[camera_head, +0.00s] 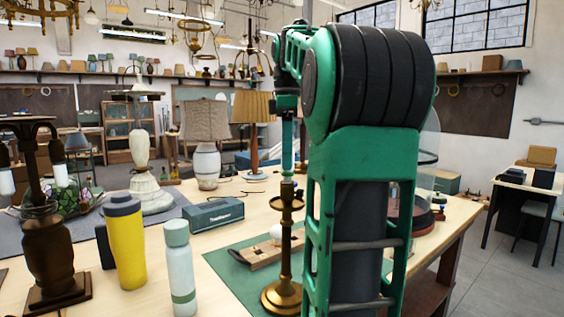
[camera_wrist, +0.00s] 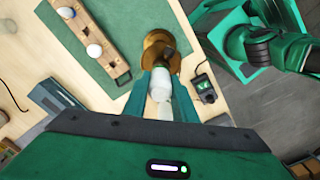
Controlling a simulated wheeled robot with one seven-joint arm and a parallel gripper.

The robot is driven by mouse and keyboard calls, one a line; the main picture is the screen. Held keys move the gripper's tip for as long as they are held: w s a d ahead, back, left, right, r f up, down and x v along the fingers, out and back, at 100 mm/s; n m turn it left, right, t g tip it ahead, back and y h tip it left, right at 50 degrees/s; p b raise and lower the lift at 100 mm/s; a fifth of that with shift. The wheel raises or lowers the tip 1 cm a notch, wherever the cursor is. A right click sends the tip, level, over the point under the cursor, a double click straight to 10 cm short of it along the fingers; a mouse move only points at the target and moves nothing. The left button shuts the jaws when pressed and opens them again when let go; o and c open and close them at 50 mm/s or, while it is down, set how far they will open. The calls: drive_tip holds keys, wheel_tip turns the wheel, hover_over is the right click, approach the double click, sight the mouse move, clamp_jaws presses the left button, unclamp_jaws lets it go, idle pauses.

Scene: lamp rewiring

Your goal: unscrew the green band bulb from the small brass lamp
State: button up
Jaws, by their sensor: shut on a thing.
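The small brass lamp (camera_head: 283,295) stands upright on the table, with a round base, thin stem and a socket at the top. In the wrist view its brass base (camera_wrist: 158,42) lies just beyond my fingertips. My gripper (camera_head: 287,165) points down over the top of the lamp. In the wrist view its teal fingers (camera_wrist: 163,84) are shut on a white bulb (camera_wrist: 160,86) in line with the lamp. I cannot make out a green band on it. In the head view the fingers hide the bulb, so I cannot tell whether it still touches the socket.
A wooden bulb rack (camera_head: 262,258) with white bulbs (camera_wrist: 94,50) lies on a green mat (camera_head: 232,268) beside the lamp. A yellow tumbler (camera_head: 126,245), pale bottle (camera_head: 180,270), dark box (camera_head: 213,214) and brown lamp (camera_head: 55,255) stand to the left. A black device (camera_wrist: 203,88) lies near the table edge.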

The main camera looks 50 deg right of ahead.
drive_tip(key=shift+r, duration=1.95)
